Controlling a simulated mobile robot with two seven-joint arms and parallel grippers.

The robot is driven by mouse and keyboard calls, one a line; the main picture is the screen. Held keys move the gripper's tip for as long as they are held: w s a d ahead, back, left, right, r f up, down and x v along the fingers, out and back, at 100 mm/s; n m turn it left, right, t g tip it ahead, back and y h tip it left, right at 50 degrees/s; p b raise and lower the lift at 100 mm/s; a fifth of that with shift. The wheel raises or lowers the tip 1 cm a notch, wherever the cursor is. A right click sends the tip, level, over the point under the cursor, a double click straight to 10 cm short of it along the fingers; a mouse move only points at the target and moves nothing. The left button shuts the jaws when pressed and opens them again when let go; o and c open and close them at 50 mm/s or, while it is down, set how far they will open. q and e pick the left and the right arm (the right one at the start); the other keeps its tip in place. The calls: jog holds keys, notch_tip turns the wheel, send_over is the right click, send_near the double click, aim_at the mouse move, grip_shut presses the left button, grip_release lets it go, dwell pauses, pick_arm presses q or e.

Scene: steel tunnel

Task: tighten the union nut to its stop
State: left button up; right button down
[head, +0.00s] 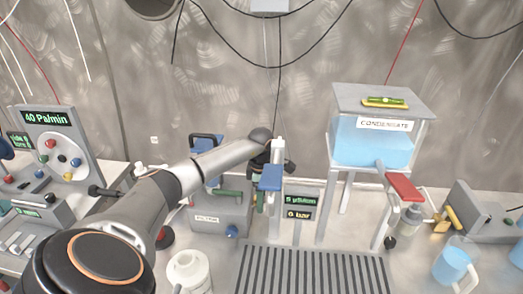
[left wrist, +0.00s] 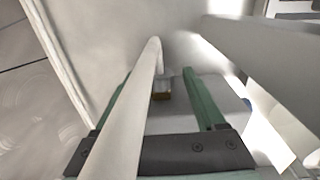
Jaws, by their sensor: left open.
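My left gripper (head: 266,180) is at the bench's middle, behind a blue lever (head: 270,178) that partly hides it. In the left wrist view my left gripper (left wrist: 162,78) has its two green fingers apart. I cannot make out the nut in the head view. My right gripper is not in view.
A grey box (head: 222,218) stands left of the gripper, and small displays (head: 299,207) stand to its right. A condensate tank (head: 372,143) and a red lever (head: 404,187) are farther right. A white canister (head: 188,270) stands in front. The slotted grate (head: 315,272) is clear.

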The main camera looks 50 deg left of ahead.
pick_arm(q)
grip_shut()
dwell(0.6)
